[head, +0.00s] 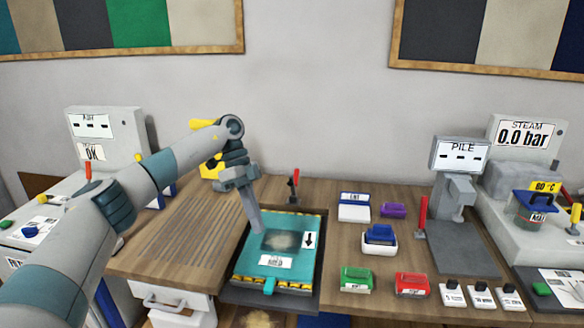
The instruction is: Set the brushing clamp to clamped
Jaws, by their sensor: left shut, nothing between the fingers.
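A teal rug piece (291,226) lies on a dark brushing board (318,232) on the table, with a fuzzy beige patch in its middle, a black-arrow label and a white label. A small clamp lever with a red top (294,182) stands roughly upright at the board's back edge; I take it for the brushing clamp. My left gripper (256,226) is shut and empty, pointing down over the back left part of the rug, left of the lever. I cannot tell whether its tips touch the rug. My right gripper is out of view.
Right of the board are a white box (354,210), a purple block (393,210), a blue-topped holder (379,239), and green (356,278) and red (412,284) blocks. A pile gauge (459,154) with a red lever (421,214) stands further right. Grooved tabletop (190,232) left is clear.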

